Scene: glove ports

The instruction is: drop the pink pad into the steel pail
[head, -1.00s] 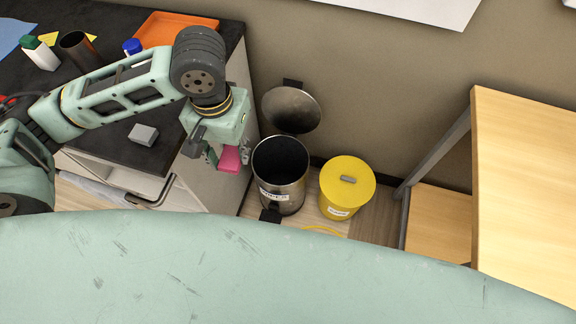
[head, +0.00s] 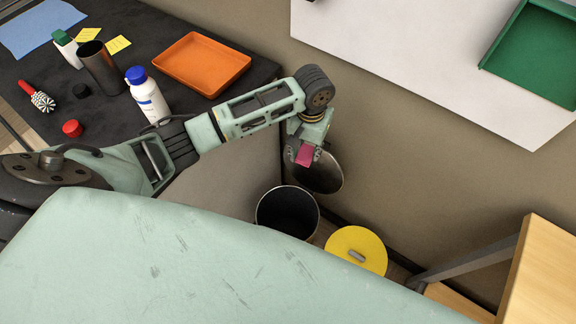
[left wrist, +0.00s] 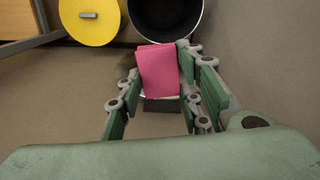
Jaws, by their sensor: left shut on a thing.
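The pink pad (head: 304,155) is held by my left gripper (head: 305,149), which is shut on it. In the left wrist view the pad (left wrist: 158,72) sits between the fingers of my gripper (left wrist: 157,65). The steel pail (head: 261,222) stands open on the floor below, its inside dark. In the head view the pad is above and slightly right of the pail mouth, in front of the raised lid (head: 326,179). The pail (left wrist: 196,35) is partly cut off at the top of the left wrist view. My right gripper is not in view.
A yellow lidded bin (head: 350,241) stands right of the pail. A dark table (head: 125,28) at left holds an orange tray (head: 201,65), a white bottle (head: 148,98) and a dark cup (head: 101,68). A wooden table (head: 545,275) is at lower right. The wall is close behind the lid.

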